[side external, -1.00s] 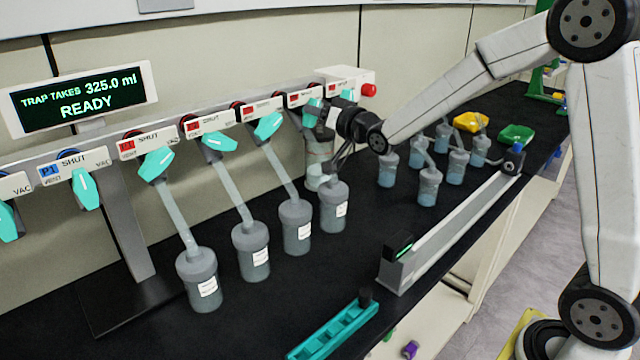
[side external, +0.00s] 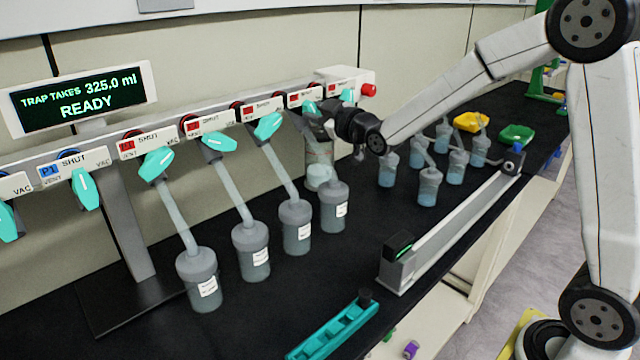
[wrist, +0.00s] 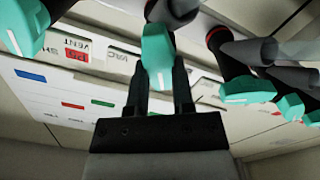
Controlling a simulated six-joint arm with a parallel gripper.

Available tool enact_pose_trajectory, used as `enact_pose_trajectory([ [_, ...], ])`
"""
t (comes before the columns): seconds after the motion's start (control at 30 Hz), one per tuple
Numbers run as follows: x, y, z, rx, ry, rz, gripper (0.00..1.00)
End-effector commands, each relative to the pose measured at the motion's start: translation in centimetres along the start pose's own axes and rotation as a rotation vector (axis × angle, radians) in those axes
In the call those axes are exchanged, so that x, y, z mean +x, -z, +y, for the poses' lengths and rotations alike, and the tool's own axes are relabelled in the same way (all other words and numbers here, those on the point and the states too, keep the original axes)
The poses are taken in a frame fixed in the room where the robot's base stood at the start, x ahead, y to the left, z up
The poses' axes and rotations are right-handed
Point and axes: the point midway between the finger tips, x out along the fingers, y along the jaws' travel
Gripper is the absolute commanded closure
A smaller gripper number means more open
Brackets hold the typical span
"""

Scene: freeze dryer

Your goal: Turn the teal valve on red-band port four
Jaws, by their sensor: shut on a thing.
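A row of red-band ports runs along the manifold, each with a teal valve. The fourth red-band port (side external: 305,98) has its teal valve (side external: 310,107) at my gripper (side external: 320,120), which partly hides it. In the wrist view my gripper (wrist: 160,78) has its two dark fingers on either side of a teal valve (wrist: 158,52), shut on it. The valve's white mark shows between the fingers. A grey-capped flask (side external: 334,207) hangs below on a slanted tube. The port's label is too small to read.
Neighbouring teal valves (side external: 268,126) and flasks (side external: 296,228) stand close to the left. The display (side external: 84,98) reads "TRAP TAKES 325.0 ml READY". A clear vessel (side external: 318,172) stands behind the nearest flask. A grey rail (side external: 455,225) and several small flasks are to the right.

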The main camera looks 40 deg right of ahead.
Motion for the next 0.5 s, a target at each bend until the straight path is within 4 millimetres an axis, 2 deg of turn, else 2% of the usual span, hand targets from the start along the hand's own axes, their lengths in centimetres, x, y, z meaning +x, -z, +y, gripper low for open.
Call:
enact_pose_trajectory([
  [0.5, -0.03, -0.08, -0.23, -0.424, 0.0, 0.0, 1.0],
])
